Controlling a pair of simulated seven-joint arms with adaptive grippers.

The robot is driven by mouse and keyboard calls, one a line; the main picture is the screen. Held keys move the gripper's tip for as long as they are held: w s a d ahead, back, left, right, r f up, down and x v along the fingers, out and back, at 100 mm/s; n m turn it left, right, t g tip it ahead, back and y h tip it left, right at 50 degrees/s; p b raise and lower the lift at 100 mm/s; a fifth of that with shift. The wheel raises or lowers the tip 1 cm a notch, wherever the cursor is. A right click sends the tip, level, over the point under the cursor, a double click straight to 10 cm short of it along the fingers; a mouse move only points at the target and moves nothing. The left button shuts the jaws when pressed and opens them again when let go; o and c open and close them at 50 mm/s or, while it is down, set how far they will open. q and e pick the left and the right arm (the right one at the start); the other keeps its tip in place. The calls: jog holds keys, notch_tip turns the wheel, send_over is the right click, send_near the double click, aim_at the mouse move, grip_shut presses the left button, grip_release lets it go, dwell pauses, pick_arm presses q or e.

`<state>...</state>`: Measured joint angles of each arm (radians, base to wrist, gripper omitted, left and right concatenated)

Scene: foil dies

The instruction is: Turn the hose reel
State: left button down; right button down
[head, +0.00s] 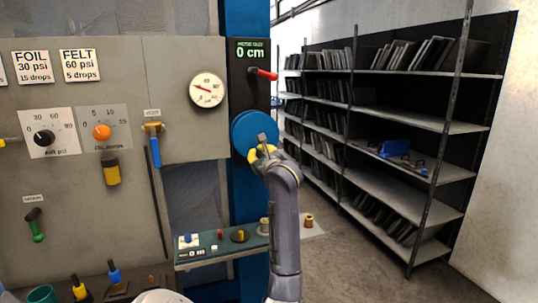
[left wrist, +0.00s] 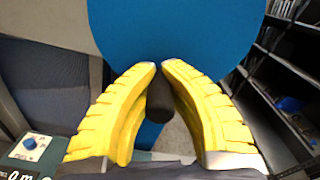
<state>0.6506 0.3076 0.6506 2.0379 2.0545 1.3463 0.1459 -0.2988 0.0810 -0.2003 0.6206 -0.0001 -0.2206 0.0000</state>
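The hose reel (head: 248,130) is a round blue disc on the blue column, below a display reading 0 cm. It fills the top of the left wrist view (left wrist: 175,35). My left gripper (head: 262,151) is at the lower right of the disc. In the left wrist view its yellow fingers (left wrist: 163,68) are drawn together around a dark handle (left wrist: 160,102) in front of the disc, their tips nearly meeting. Part of the handle is hidden by the fingers. My right gripper is not in view.
A red lever (head: 264,74) and a dial gauge (head: 207,90) are above the reel. A narrow green shelf (head: 210,255) with small controls is below it. A grey panel (head: 90,180) stands left, and racks of plates (head: 390,130) stand right.

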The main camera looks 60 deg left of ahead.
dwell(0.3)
pick_arm(q)
jog(key=c, duration=1.2)
grip_release()
jog(key=shift+c, duration=0.2)
jog(key=shift+d, duration=0.15)
jog(key=v, duration=1.1)
jog(key=shift+d, duration=0.35)
jog(key=shift+s, duration=0.15)
jog(key=shift+r, duration=0.1)
